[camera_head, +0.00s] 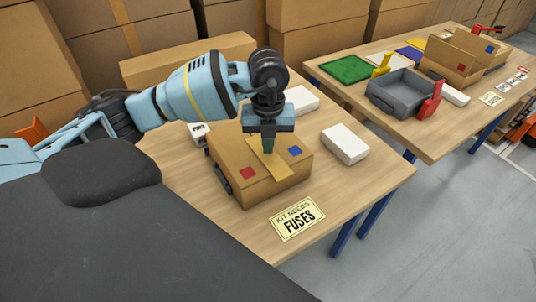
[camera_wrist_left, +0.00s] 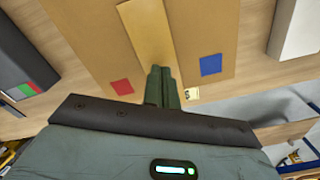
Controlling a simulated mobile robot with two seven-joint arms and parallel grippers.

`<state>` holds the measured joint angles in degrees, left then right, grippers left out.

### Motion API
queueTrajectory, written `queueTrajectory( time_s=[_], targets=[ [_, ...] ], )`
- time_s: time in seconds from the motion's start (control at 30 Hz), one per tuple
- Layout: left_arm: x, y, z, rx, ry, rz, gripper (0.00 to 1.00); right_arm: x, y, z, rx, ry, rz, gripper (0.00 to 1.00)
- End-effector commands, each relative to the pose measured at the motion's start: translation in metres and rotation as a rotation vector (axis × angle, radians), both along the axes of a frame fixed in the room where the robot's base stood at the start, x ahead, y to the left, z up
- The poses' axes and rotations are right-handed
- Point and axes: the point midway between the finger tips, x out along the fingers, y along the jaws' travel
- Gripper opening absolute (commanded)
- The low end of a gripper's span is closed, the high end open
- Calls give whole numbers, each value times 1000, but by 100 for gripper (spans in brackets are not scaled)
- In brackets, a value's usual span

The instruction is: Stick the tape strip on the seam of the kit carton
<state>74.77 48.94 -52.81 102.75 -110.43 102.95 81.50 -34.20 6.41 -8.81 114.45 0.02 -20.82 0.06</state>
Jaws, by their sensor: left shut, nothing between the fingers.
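The kit carton (camera_head: 244,185) is a closed brown box on the near table, with a red and a blue square on its top. It also shows in the left wrist view (camera_wrist_left: 210,30). The yellowish tape strip (camera_head: 267,168) lies flat along the middle of the carton's top, between the two squares, and it also shows in the left wrist view (camera_wrist_left: 149,32). My left gripper (camera_head: 268,150) points down over the strip, its fingertips shut together at the strip with nothing held. Whether the tips touch it I cannot tell. The seam is not visible. My right gripper is not in view.
A "KIT NEEDS FUSES" card (camera_head: 297,218) lies in front of the carton. A white box (camera_head: 345,144) stands to its right. A second table holds a grey tote (camera_head: 402,92), a green mat (camera_head: 345,69) and an open carton (camera_head: 455,55). Stacked cartons stand behind.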

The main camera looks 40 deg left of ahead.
Motion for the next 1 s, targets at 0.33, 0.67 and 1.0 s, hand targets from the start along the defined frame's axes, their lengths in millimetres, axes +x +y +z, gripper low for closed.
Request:
queueTrajectory(
  time_s=[0.33,0.67,1.0],
  targets=[
    [0,0,-2,0,0,0,0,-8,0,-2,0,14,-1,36],
    [0,0,-5,0,0,0,0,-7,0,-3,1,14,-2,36],
    [0,0,-8,0,0,0,0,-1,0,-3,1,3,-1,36]
  ],
)
